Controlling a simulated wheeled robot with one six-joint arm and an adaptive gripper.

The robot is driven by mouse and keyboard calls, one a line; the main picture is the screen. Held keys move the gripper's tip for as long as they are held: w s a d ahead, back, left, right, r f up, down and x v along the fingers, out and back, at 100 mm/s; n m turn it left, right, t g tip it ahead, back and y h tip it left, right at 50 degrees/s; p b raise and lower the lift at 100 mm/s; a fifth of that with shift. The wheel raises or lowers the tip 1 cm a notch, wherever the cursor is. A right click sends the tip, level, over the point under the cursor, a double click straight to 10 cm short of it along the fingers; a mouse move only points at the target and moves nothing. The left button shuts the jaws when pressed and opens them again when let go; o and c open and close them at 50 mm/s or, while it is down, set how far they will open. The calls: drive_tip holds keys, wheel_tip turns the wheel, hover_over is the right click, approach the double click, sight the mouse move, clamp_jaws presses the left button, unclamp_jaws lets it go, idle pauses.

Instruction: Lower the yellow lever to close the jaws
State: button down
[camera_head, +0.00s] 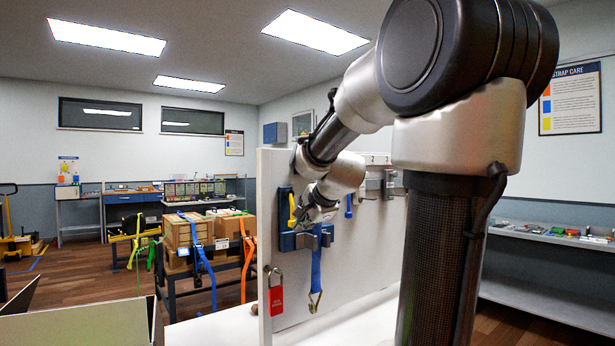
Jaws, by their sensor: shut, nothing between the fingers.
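The yellow lever (292,206) stands roughly upright on a blue clamp body (284,212) at the left part of the white wall panel (345,262). My gripper (309,217) is just right of the lever, in front of the clamp. Its fingers look small and dark here and are shut with nothing between them. I cannot tell whether they touch the lever. Grey clamp jaws (327,236) show low on the right of the clamp. A blue strap (316,268) hangs below them with a metal hook. My gripper and wrist hide part of the clamp.
A red padlock (276,297) hangs at the panel's lower left edge. Other fittings sit on the panel to the right, including a small blue one (349,206). Behind stand strapped crates (190,232) on a rack. A grey shelf (550,285) stands at the right.

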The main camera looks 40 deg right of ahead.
drive_tip(key=shift+w+f, duration=0.45)
drive_tip(key=shift+w, duration=0.05)
idle(0.5)
